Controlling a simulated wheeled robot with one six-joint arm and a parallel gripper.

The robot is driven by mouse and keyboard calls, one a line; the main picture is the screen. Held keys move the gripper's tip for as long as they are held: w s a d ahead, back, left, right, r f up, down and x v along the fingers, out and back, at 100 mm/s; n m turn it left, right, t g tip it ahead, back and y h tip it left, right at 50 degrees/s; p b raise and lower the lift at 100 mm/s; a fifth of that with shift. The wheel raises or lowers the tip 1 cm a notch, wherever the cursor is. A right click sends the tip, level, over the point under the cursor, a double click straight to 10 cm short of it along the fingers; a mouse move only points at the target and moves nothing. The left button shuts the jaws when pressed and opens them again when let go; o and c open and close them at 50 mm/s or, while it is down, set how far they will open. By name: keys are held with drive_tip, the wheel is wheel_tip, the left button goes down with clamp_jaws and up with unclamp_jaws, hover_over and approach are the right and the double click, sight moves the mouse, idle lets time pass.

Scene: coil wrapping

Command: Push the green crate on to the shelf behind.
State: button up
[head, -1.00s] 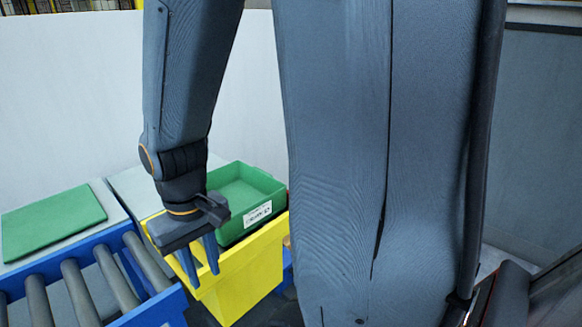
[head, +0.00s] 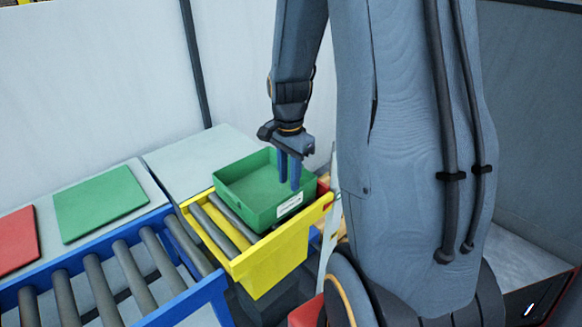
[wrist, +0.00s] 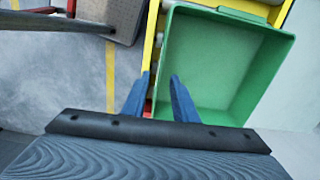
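The green crate (head: 250,190) is an open, empty box with a white label on its front side. It sits upright on the right part of the yellow-framed roller section (head: 270,262). The pale grey shelf (head: 185,160) lies behind that section, bare where I see it. My gripper (head: 288,172) points down at the crate's right end. Its two blue fingers are apart with a gap between. In the wrist view the gripper (wrist: 158,90) has one finger over the crate (wrist: 215,65) and the other outside its wall. I cannot tell whether they touch it.
A blue-framed roller conveyor (head: 115,270) runs at the left. A green panel (head: 100,203) and a red panel (head: 17,240) lie on the surface behind it. A pale wall stands at the back. My arm blocks the right side.

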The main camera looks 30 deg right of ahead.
sight(290, 195)
drive_tip(key=shift+d+f, duration=0.2)
drive_tip(key=shift+a+f+p, duration=0.1)
drive_tip(key=shift+f+p, duration=0.6)
drive_tip(key=shift+f, duration=3.05)
clamp_jaws()
